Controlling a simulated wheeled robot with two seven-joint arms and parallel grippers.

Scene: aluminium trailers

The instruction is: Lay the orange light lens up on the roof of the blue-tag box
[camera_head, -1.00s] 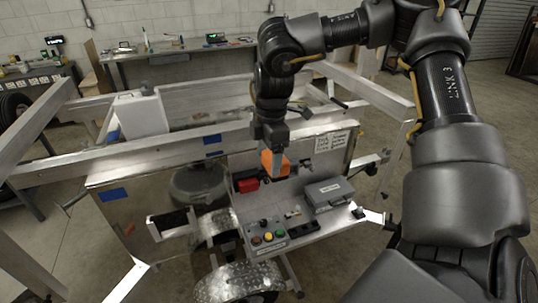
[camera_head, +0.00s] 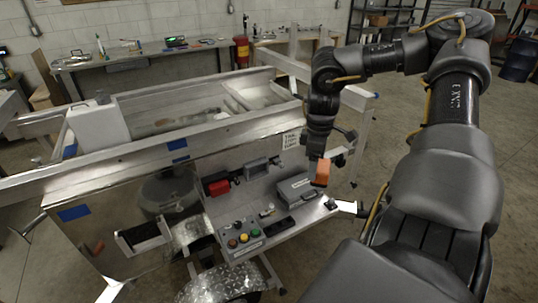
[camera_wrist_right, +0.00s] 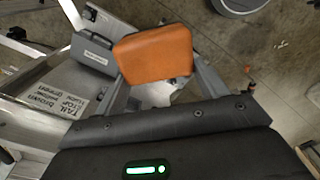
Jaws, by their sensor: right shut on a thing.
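The orange light lens (camera_head: 322,173) is held in my right gripper (camera_head: 319,158), above the right part of the trailer's side shelf (camera_head: 262,240). I cannot tell for sure which part is the blue-tag box. A white box (camera_head: 100,124) stands at the left. My left gripper is out of view.
On the shelf are a grey labelled case (camera_head: 297,188), a red block (camera_head: 218,187) and a panel of coloured buttons (camera_head: 243,238). A handwritten label (camera_head: 291,139) is on the trailer wall. A workbench (camera_head: 130,60) runs along the back wall.

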